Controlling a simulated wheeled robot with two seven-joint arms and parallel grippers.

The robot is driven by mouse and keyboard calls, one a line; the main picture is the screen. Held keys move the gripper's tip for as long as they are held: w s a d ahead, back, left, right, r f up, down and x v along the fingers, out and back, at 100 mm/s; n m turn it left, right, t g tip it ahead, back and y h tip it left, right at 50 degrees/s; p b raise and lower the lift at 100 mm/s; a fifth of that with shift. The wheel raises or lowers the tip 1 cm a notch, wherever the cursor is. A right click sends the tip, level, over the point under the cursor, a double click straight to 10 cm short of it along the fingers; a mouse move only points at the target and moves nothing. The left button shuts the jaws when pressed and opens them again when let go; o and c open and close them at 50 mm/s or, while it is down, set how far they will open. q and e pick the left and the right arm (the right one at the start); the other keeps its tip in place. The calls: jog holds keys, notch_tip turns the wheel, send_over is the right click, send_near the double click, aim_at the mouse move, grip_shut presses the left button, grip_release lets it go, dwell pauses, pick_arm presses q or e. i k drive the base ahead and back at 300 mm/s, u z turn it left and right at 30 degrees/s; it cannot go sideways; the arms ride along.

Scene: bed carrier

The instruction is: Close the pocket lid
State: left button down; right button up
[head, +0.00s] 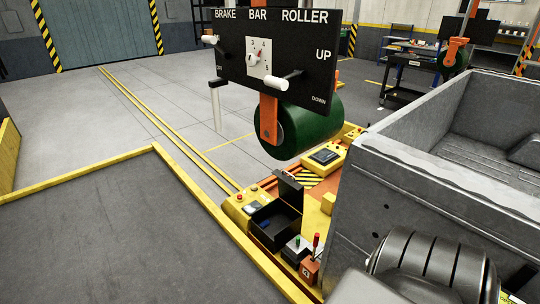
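A small black pocket (268,231) is set among the yellow panels near the lower middle of the head view. Its black lid (290,189) stands raised at the back of the opening, so the pocket is open. The inside is dark, and I cannot make out clearly what it holds. Neither of my grippers shows in this view.
A yellow console (238,205) with a red button is left of the pocket; levers (315,243) stand at its right. A black control board (275,50) and green roller (305,128) hang above and behind. A grey metal bin (400,200) blocks the right.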

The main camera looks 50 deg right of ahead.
aim_at(289, 190)
jog(key=z, duration=0.5)
jog(key=i, duration=2.2)
jog(key=z, duration=2.85)
jog(key=i, duration=0.3)
jog(key=z, duration=0.05)
